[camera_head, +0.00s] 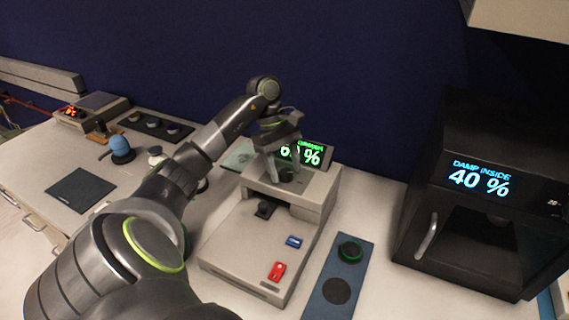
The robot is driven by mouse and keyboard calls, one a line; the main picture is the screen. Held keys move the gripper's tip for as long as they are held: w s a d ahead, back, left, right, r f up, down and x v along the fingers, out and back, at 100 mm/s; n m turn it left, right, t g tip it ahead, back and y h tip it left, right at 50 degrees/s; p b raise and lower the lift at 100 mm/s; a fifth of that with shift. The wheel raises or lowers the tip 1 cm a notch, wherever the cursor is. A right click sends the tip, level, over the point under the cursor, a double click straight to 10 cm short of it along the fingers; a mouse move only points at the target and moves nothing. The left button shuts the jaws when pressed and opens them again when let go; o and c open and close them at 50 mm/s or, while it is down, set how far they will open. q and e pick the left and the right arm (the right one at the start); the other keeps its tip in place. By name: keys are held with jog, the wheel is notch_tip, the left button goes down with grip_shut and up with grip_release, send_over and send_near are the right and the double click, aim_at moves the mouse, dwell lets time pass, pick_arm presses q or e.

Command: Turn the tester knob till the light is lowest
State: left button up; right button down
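The tester (262,225) is a light grey bench device with a raised rear block and a low front base. A small dark knob (286,176) is on top of its rear block. My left gripper (284,172) comes down over the block, with its fingers apart on either side of the knob. I cannot tell whether they touch it. Behind is a small dark display (314,154) with green digits; a finger hides part of the reading, which starts with 6 and ends in %. A dark part (265,208) sits under the block's front. My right gripper is not in view.
A black cabinet (412,235) reading "DAMP INSIDE 40 %" stands at right. A blue bulb (121,150) is at left.

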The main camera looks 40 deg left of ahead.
pick_arm(q)
jog(key=p+v, duration=1)
jog(key=v, duration=0.2)
jog(key=shift+p, duration=0.4)
jog(key=shift+f, duration=0.1)
dwell(0.4)
